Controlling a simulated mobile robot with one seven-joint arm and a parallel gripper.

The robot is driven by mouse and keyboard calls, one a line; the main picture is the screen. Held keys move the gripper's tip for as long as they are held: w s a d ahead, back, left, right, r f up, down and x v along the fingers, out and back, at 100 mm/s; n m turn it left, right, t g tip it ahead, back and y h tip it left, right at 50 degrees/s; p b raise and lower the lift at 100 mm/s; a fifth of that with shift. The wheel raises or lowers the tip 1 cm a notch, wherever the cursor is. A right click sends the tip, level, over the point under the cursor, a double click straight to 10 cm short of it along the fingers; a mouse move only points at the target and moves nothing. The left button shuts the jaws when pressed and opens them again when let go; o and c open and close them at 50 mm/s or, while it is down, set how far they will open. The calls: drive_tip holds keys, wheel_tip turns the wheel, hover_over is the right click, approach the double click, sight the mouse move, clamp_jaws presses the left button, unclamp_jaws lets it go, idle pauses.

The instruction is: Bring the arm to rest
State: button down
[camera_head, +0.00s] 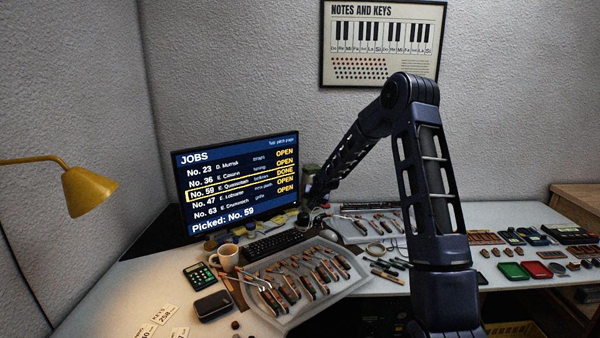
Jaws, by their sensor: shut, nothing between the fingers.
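My arm rises at the right of the head view, bends at a high elbow and reaches down and left toward the desk (140,290). My gripper (304,222) is at the arm's far end, small and dark, close to the monitor's lower right corner and above the back of the near tray. It is shut with nothing seen in it. Its fingertips are too small to make out clearly, and I cannot tell its exact height above the desk.
A monitor (235,185) shows a jobs list with No. 59 highlighted as DONE. A tray (283,322) of piano action parts, a keyboard (272,246), a mug (227,257) and a calculator (199,275) crowd the desk. A yellow lamp (90,190) hangs at left. Many small parts lie at right.

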drive_tip(key=s+d+r+g+h, duration=0.1)
drive_tip(key=s+d+r+h, duration=0.1)
drive_tip(key=s+d+r, duration=0.8)
drive_tip(key=s+d+r+h, duration=0.2)
drive_tip(key=s+d+r, duration=0.4)
drive_tip(key=s+r, duration=0.75)
drive_tip(key=s+d+r, duration=0.1)
drive_tip(key=s+d, duration=0.3)
drive_tip(key=s, duration=1.1)
drive_tip(key=s+d+g, duration=0.1)
drive_tip(key=s+d, duration=0.3)
drive_tip(key=s, duration=1.1)
drive_tip(key=shift+r+n+g, duration=0.3)
drive_tip(key=shift+r+n, duration=0.1)
